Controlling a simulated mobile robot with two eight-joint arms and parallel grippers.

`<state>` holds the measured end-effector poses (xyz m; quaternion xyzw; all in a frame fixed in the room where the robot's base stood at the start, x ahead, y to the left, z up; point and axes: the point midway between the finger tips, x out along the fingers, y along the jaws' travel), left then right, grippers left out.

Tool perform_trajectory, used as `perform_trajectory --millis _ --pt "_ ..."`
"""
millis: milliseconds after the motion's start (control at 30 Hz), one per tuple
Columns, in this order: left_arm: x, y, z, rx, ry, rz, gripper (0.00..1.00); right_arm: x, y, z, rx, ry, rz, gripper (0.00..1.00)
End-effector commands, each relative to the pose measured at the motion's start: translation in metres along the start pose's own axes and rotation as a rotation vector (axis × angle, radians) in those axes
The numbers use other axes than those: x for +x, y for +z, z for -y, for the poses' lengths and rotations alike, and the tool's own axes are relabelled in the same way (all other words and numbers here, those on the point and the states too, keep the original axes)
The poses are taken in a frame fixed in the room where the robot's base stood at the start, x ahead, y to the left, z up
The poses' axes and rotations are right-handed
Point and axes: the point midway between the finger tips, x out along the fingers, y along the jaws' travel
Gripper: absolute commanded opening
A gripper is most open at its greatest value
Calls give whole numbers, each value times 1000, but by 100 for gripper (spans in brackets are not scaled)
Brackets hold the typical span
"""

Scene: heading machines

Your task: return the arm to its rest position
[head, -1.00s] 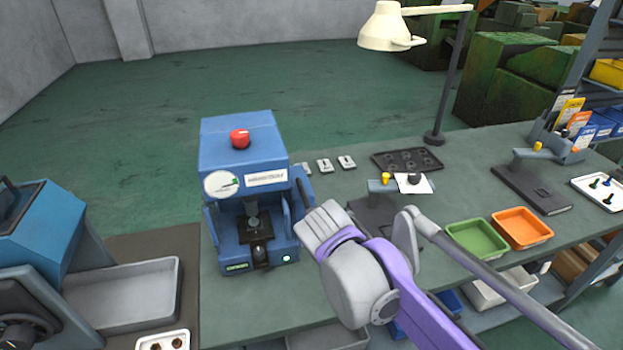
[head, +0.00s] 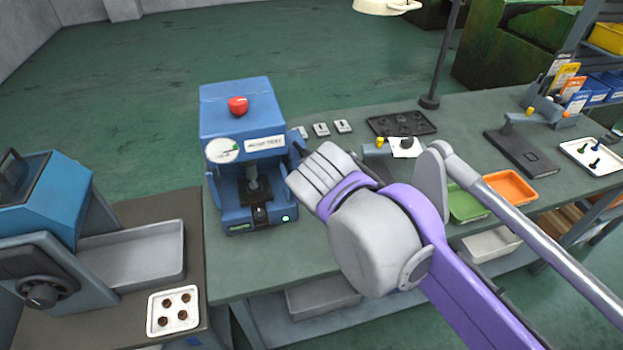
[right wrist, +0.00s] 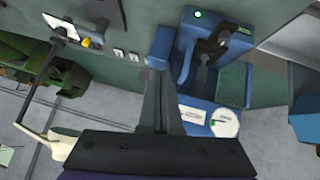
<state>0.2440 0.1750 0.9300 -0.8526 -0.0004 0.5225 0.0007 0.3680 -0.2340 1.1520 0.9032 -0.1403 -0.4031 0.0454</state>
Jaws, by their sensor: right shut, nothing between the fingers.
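My right arm (head: 375,240), grey and purple, reaches in from the lower right in the head view. Its hand end (head: 318,178) is just right of the blue press machine (head: 243,150), above the bench. In the right wrist view the right gripper (right wrist: 172,127) shows as dark fingers close together, shut and empty. The blue machine is close beside and beyond the fingers there, with its green light and white gauge visible. In the head view the fingertips are hidden behind the hand. My left gripper is not in view.
On the green bench (head: 240,278) stand a green tray (head: 467,207), an orange tray (head: 520,187), a black tray (head: 401,123) and a lamp (head: 434,85). At left are a second blue machine (head: 45,200), a grey bin (head: 135,262) and a white tray of brown parts (head: 173,311).

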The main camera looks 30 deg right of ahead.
Motion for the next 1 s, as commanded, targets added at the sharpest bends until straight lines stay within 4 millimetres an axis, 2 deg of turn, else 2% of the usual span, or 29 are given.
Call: perform_trajectory --millis 200,667,767,867,967,1000 --pt "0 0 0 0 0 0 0 -13 1 0 0 0 -1 0" --pt "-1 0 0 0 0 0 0 -13 1 0 0 0 -1 0" --pt "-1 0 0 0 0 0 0 -9 7 2 -1 -5 7 0" --pt "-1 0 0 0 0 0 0 6 37 10 -6 -31 46 0" --pt "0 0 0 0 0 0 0 28 89 24 -18 -83 110 0" --pt "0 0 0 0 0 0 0 36 112 30 -24 -109 135 0"
